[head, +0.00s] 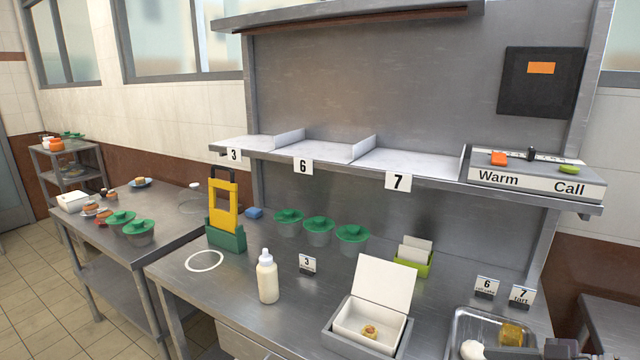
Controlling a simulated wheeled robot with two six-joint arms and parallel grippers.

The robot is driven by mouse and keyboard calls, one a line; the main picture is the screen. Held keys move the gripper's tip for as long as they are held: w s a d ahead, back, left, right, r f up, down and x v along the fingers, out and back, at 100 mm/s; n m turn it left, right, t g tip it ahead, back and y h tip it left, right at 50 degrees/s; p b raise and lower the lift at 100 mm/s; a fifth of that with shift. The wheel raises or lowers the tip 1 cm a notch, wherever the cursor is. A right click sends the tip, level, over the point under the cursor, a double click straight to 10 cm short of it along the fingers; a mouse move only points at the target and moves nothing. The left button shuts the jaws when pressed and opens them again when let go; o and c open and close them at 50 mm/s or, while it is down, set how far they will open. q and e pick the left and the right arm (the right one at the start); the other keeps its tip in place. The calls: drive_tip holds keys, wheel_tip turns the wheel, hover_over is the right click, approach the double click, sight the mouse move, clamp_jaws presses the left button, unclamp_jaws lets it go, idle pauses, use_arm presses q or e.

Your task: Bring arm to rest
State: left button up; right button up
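My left gripper is not in view. A dark and grey part (560,349) at the bottom edge on the right, in front of the metal tray, looks like the end of my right arm. It is cut off by the frame, and I cannot see whether its fingers are open or shut. No held object can be made out there.
The steel counter (225,290) holds a white open box (385,281) with a small pastry, a squeeze bottle (267,277), several green-lidded pots (318,230), a yellow-and-green stand (224,215) and a metal tray (462,326). A numbered shelf (400,164) overhangs the counter.

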drive_tip(key=w+a+n+g+y, duration=0.1)
drive_tip(key=w+a+n+g, duration=0.2)
drive_tip(key=a, duration=0.6)
drive_tip(key=s+a+f+n+g+h, duration=0.1)
drive_tip(key=s+a+f+n+g, duration=0.15)
drive_tip(key=a, duration=0.35)
drive_tip(key=s+a+f+n+g, duration=0.1)
drive_tip(key=s+a+f+g, duration=0.2)
drive_tip(key=a, duration=0.4)
drive_tip(key=s+f+m+g+h, duration=0.2)
drive_tip(key=s+f+m+h, duration=0.3)
drive_tip(key=s+f+h, duration=0.25)
drive_tip(key=w+d+f+m+t+h, duration=0.2)
drive_tip(key=w+d+f+m+t, duration=0.25)
drive_tip(key=m, duration=0.65)
use_arm(q)
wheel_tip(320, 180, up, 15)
drive_tip(key=p, duration=1.5)
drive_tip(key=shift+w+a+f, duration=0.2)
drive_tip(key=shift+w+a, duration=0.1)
use_arm(e)
wheel_tip(320, 180, up, 16)
drive_tip(key=d+g, duration=0.1)
